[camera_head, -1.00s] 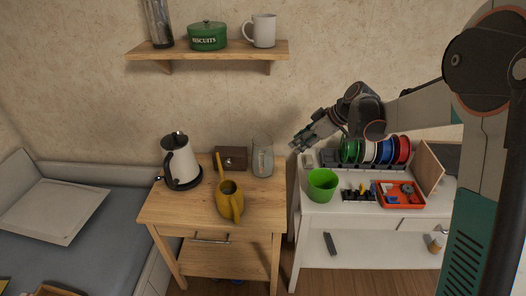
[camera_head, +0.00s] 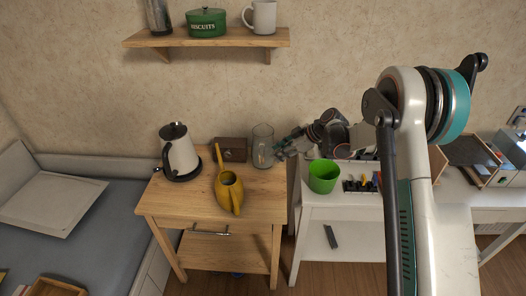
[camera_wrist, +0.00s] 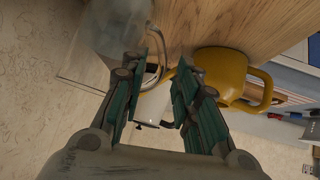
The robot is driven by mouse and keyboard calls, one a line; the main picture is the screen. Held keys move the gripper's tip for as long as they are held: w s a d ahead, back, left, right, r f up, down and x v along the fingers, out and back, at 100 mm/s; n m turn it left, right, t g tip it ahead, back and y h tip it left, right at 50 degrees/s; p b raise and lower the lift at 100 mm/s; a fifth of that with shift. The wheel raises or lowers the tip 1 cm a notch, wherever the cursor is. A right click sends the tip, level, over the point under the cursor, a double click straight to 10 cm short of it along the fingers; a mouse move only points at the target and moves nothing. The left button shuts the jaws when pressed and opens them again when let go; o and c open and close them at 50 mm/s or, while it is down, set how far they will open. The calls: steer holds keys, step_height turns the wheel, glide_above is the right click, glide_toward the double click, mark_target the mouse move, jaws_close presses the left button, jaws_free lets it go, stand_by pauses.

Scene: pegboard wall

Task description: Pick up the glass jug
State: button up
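The glass jug (camera_head: 263,143) is clear and stands upright at the back right corner of the wooden table, before the wall. In the wrist view the glass jug (camera_wrist: 100,28) is at the upper left, with its curved handle close to my fingers. My gripper (camera_head: 280,150) is just right of the jug in the head view. In the wrist view my gripper (camera_wrist: 167,52) has its two green-lined fingers apart, with nothing held. The jug's handle overlaps the gap by the left finger; I cannot tell whether they touch.
A yellow watering can (camera_head: 230,190) stands in front of the jug on the wooden table (camera_head: 180,212). A dark box (camera_head: 231,149) and a white kettle (camera_head: 181,155) are to its left. A green pot (camera_head: 323,176) sits on the white table at right. A shelf (camera_head: 205,40) hangs above.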

mark_target(263, 151)
steer(key=b+x, duration=0.2)
steer(key=x, duration=0.4)
steer(key=shift+a+b, duration=0.35)
steer(key=shift+a, duration=0.1)
steer(key=shift+f, duration=0.1)
jaws_close()
